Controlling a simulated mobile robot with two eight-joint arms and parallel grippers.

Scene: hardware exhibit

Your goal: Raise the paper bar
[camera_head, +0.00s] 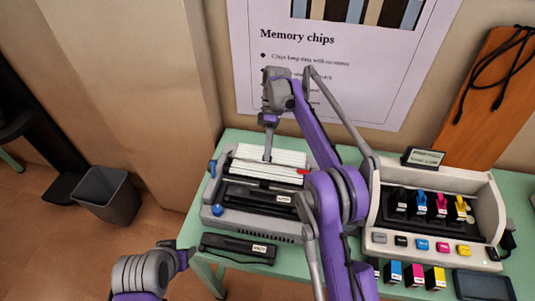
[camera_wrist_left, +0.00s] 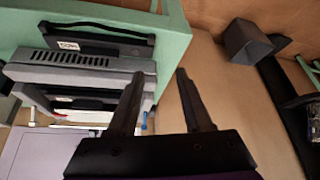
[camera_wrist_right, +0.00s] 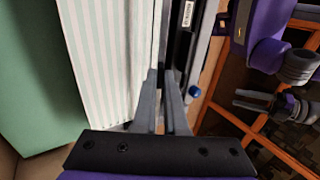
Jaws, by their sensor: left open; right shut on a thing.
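The printer (camera_head: 250,225) stands on the green table, with striped paper (camera_head: 285,158) at its back. The paper bar (camera_head: 240,176) is a thin bar across the paper; in the right wrist view the bar (camera_wrist_right: 161,35) runs up from the fingertips. My right gripper (camera_head: 267,158) reaches down to it from behind, its fingers (camera_wrist_right: 163,72) shut on the bar. The exact contact is small and partly hidden by the fingers. My left gripper (camera_wrist_left: 158,74) is open and empty, off the table's front left corner, apart from the printer.
A black cartridge (camera_head: 238,247) lies on the table before the printer. To the right stands a tray unit (camera_head: 440,180) with coloured cartridges, and several ink boxes (camera_head: 413,274) before it. A grey bin (camera_head: 108,195) is on the floor at left. My right arm crosses the middle.

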